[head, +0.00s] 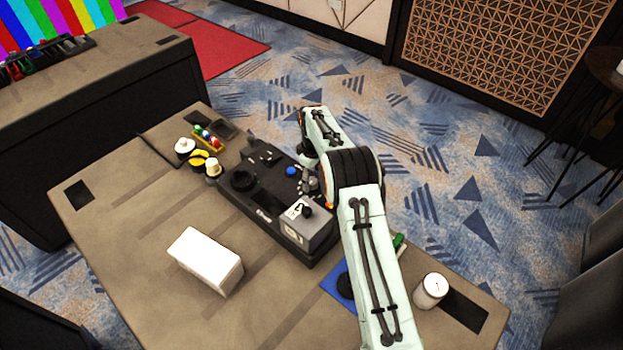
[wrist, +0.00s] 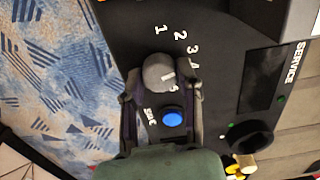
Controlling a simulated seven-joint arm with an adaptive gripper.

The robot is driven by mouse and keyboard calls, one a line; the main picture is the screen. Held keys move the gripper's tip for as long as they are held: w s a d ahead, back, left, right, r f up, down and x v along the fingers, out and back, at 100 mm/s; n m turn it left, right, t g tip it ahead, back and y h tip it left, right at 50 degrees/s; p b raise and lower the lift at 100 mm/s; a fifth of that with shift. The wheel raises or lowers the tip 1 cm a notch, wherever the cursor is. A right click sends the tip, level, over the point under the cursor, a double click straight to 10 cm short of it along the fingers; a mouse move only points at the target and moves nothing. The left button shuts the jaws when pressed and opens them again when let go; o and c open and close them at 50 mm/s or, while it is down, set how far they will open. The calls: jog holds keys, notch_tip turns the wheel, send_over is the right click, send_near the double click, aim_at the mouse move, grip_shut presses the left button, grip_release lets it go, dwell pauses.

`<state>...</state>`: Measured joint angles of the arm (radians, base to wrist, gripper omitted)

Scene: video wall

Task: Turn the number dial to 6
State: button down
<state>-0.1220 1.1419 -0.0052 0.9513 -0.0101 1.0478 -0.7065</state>
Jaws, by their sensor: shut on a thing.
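The number dial (wrist: 158,72) is a grey round knob on the black console (wrist: 222,60). White numbers 1 to 4 curve around it in the wrist view, with another, partly hidden figure below the 4. A white mark on the knob lies on its right side, roughly towards the 4 and the figure below; its exact setting is unclear. My gripper (wrist: 160,88) is shut on the knob, one finger on each side. In the head view my gripper (head: 308,183) is over the console's far right part, and the arm partly hides the dial.
A blue button (wrist: 172,117) is beside the dial, between my fingers. The console also carries a black round part (head: 243,180) and a grey box (head: 306,228). A white box (head: 205,262) and a white cylinder (head: 430,290) stand on the table (head: 130,215).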

jog(key=m, duration=0.4)
jog(key=shift+f+m, duration=0.1)
jog(key=shift+m, duration=0.2)
jog(key=m, duration=0.4)
jog(key=shift+d+m, duration=0.1)
jog(key=shift+m, duration=0.2)
jog(key=m, duration=0.4)
jog(key=shift+m, duration=2.2)
jog(key=c, duration=0.7)
grip_release()
jog(key=shift+c, duration=0.2)
